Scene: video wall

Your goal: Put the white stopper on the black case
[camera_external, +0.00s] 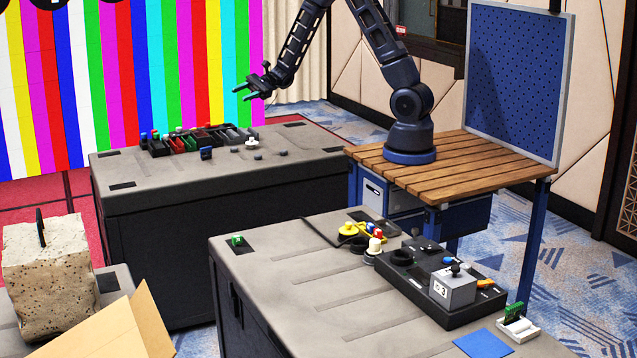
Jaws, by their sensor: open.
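A small white round piece (252,142), which looks like a stopper, lies on the top of the far dark case (215,178), right of a row of small bins. A cream-white knobbed piece (375,245) stands on the near dark case (300,275), beside black rings. I cannot tell for certain which is the white stopper.
Small bins (190,141) with coloured parts line the far case's back, with several small dark pieces nearby. A black tray (470,308) with a grey box (453,288) stands on the near case. A stone block (45,270) and cardboard (105,335) are at lower left.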

